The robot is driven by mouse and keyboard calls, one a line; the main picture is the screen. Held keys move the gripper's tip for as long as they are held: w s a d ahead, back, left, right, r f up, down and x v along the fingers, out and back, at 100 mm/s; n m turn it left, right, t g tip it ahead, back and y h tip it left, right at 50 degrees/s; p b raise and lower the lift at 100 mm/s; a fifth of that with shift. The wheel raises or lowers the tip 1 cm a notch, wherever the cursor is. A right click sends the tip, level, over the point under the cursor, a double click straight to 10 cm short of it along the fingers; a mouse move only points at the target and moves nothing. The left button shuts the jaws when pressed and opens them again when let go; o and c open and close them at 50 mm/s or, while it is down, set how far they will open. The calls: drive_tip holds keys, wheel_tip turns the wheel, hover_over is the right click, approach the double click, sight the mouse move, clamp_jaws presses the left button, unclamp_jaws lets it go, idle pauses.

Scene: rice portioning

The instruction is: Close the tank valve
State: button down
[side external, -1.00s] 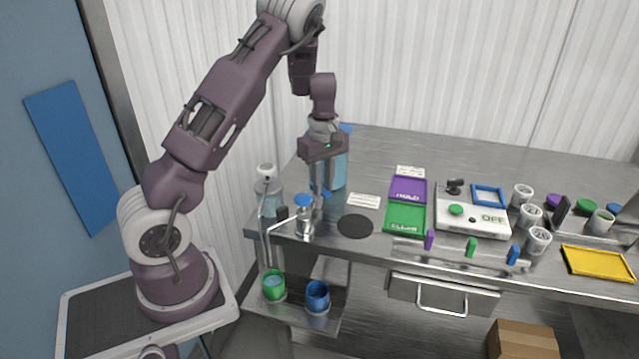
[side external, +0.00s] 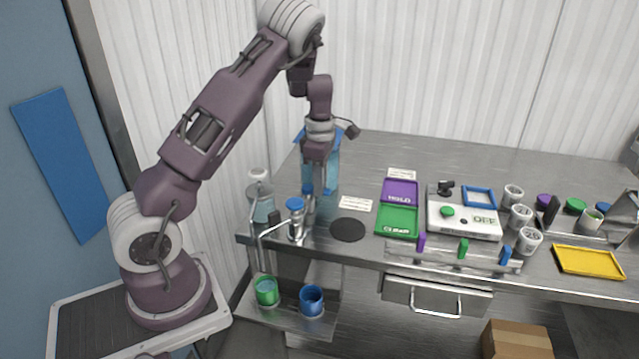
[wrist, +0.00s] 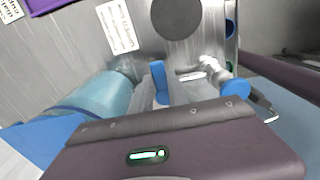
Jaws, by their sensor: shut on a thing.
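The clear blue-tinted water tank (side external: 333,172) stands at the left end of the steel table, behind my gripper. In the wrist view the tank (wrist: 98,102) lies at the left. My gripper (side external: 317,192) points down in front of the tank and is shut on the blue valve handle (wrist: 160,78). The handle stands out past the gripper body in the wrist view. In the side view a small blue part of the valve handle (side external: 307,190) shows beside the fingers. The fingers hide much of the valve, and its exact angle is hard to tell.
A metal canister with a blue top (side external: 296,207) and a bent pipe stands close in front of my gripper. A black disc (side external: 348,230) lies to the right. Green (side external: 267,291) and blue (side external: 312,300) cups stand on the lower shelf. The back of the table is clear.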

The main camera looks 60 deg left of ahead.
drive_tip(key=shift+w, duration=0.1)
idle(0.5)
drive_tip(key=c, duration=1.3)
unclamp_jaws()
wheel_tip(320, 180, up, 7)
drive_tip(key=shift+f, duration=0.1)
drive_tip(key=shift+r, duration=0.2)
